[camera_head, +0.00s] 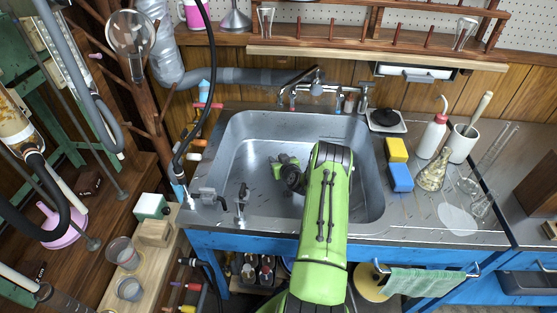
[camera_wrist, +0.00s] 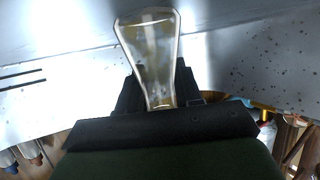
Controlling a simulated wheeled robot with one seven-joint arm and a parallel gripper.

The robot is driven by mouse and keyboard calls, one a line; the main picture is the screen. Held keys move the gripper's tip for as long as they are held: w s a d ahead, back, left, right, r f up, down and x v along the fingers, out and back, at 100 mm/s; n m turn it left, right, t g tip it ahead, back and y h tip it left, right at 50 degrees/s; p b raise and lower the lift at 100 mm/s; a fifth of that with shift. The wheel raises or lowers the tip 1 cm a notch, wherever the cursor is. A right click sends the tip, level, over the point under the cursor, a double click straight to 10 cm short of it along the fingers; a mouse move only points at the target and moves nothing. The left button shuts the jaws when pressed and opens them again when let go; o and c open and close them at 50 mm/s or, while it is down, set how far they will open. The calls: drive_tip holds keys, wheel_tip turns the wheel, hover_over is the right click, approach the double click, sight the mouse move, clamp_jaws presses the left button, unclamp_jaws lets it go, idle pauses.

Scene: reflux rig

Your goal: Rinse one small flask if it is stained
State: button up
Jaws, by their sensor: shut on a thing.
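My gripper (camera_wrist: 160,88) is shut on a small clear glass flask (camera_wrist: 152,45) in the wrist view. The flask is narrow near my gripper and widens away from it. In the head view my gripper (camera_head: 284,165) is low over the grey sink basin (camera_head: 240,135), and the flask cannot be made out there. The tap (camera_head: 316,88) stands at the back of the sink. A second conical flask (camera_head: 432,176), with a yellowish tint, stands on the counter to the right.
A yellow sponge (camera_head: 396,150) and a blue sponge (camera_head: 400,178) lie right of the sink. A wash bottle (camera_head: 432,138), a white mortar (camera_head: 461,145) and loose glassware (camera_head: 482,204) are further right. Small fittings (camera_head: 241,198) stand at the sink's front left.

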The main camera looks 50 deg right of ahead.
drive_tip(key=shift+s+f, duration=0.1)
drive_tip(key=shift+f, duration=0.05)
drive_tip(key=o, duration=1.1)
drive_tip(key=p+v, duration=0.3)
drive_tip(key=v, duration=1.2)
drive_tip(key=shift+s, duration=0.25)
drive_tip(key=shift+a, duration=0.15)
